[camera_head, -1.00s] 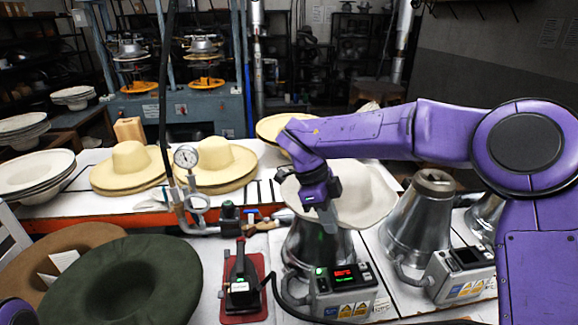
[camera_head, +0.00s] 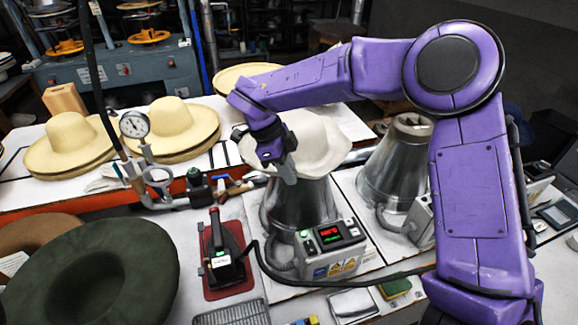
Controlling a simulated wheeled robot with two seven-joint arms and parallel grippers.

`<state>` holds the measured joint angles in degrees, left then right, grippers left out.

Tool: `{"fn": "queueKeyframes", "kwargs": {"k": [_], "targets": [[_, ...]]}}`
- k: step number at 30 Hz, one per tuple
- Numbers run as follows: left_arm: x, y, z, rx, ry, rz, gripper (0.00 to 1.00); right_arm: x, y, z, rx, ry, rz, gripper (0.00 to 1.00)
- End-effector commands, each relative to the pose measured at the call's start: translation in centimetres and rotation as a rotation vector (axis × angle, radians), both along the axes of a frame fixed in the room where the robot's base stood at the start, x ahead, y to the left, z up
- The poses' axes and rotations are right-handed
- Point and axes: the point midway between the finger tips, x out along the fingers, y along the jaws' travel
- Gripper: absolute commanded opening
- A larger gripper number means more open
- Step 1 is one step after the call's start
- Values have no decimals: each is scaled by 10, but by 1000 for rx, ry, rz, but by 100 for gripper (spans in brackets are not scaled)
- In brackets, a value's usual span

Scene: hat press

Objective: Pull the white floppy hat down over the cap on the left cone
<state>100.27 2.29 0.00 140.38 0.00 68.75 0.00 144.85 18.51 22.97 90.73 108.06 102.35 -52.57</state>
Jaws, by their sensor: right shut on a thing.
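The white floppy hat (camera_head: 325,142) covers the top of the left metal cone (camera_head: 298,208), its brim drooping unevenly. My right gripper (camera_head: 284,172) is shut on the near left part of its brim, with its fingers pointing down in front of the cone. The cap on the left cone is hidden under the hat or behind my gripper, and I cannot tell how far down the hat sits on it. My left gripper is not in view.
A second cone (camera_head: 397,172) stands to the right. A control box (camera_head: 330,245) sits before the left cone, with an iron (camera_head: 222,252) to its left. Straw hats (camera_head: 172,130) and a pressure gauge (camera_head: 134,124) are at left; a green hat (camera_head: 88,270) lies nearer.

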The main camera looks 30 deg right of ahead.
Motion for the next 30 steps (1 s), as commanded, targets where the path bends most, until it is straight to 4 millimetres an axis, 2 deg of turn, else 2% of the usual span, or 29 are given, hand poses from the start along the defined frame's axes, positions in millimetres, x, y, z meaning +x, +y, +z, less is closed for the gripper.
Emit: {"fn": "queueKeyframes", "kwargs": {"k": [1,9,18,30], "targets": [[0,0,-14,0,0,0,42,0,0,-12,0,-2,-1,0],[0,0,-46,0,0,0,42,-1,0,-40,0,-2,-3,0],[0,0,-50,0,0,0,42,0,-1,-62,1,0,0,0],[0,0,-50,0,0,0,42,0,-1,-65,0,-1,-2,0]]}}
